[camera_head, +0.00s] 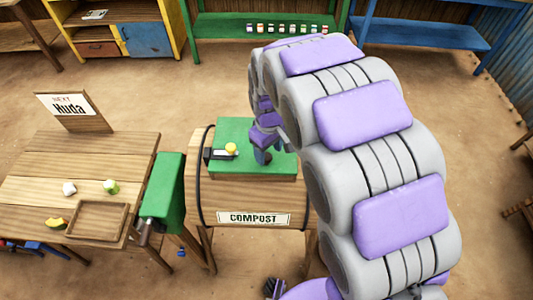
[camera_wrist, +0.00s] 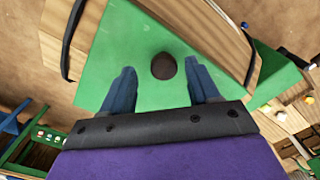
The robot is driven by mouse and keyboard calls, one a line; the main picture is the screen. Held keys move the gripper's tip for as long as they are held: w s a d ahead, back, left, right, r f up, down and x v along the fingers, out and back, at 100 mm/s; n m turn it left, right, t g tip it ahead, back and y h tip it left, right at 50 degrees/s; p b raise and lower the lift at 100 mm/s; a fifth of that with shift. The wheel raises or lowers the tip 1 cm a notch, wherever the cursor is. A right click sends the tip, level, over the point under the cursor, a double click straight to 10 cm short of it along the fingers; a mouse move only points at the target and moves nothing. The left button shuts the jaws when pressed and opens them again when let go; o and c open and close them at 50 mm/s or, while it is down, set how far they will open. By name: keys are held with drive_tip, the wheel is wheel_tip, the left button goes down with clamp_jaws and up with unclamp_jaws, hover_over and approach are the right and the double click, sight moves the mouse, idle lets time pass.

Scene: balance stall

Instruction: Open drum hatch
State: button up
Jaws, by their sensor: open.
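The compost drum (camera_head: 210,190) is a wooden barrel with black bands, lying on wooden legs at the middle of the head view. Its green hatch (camera_head: 230,128) is on top and looks closed. My gripper (camera_head: 262,157) is over the right part of the hatch, pointing down. In the wrist view my gripper (camera_wrist: 160,68) has its two blue fingers apart, with a round brown knob (camera_wrist: 163,66) on the green hatch (camera_wrist: 135,50) showing between them. I cannot tell whether the fingers touch it.
A wooden table (camera_head: 30,165) at left holds a tray (camera_head: 75,220), small objects and a sign (camera_head: 70,108). A green shelf (camera_head: 215,25) with small jars and a blue bench (camera_head: 430,32) are behind. Dirt floor is open around.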

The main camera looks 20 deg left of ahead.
drive_tip(key=shift+d+f, duration=0.2)
drive_tip(key=shift+f, duration=0.55)
drive_tip(key=shift+a+f, duration=0.15)
drive_tip(key=shift+a, duration=0.4)
drive_tip(key=shift+a+f, duration=0.15)
drive_tip(key=shift+a, duration=0.35)
drive_tip(key=shift+d+r, duration=0.15)
drive_tip(key=shift+d, duration=0.6)
drive_tip(key=c, duration=0.6)
drive_tip(key=shift+a, duration=0.1)
clamp_jaws()
